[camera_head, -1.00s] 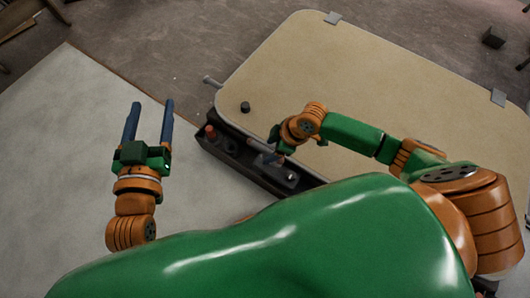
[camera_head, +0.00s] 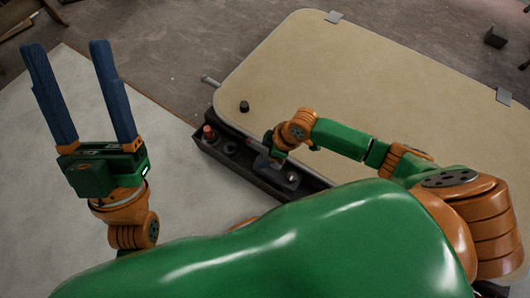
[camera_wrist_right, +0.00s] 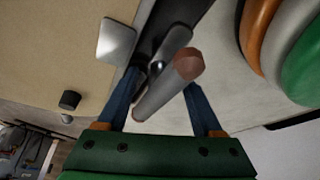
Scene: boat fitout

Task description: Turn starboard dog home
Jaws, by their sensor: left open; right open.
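A beige panel (camera_head: 360,85) with rounded corners carries a small black knob (camera_head: 244,107) near its left end. A grey lever-like piece (camera_head: 210,82) sticks out at its left edge. My right gripper (camera_head: 268,158) is low over the near edge of the panel, its fingers largely hidden in the head view. In the right wrist view its fingers are open on either side of a grey cylindrical handle (camera_wrist_right: 160,92) with a reddish-brown end. I cannot tell whether this handle is the starboard dog. My left gripper (camera_head: 67,47) is open and empty, over the pale surface at left.
A dark tray (camera_head: 240,172) along the panel's near edge holds a red-topped piece (camera_head: 209,132) and other dark items. Grey plates (camera_head: 333,17) sit on the panel's far edge. The pale surface (camera_head: 185,200) at left is mostly clear.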

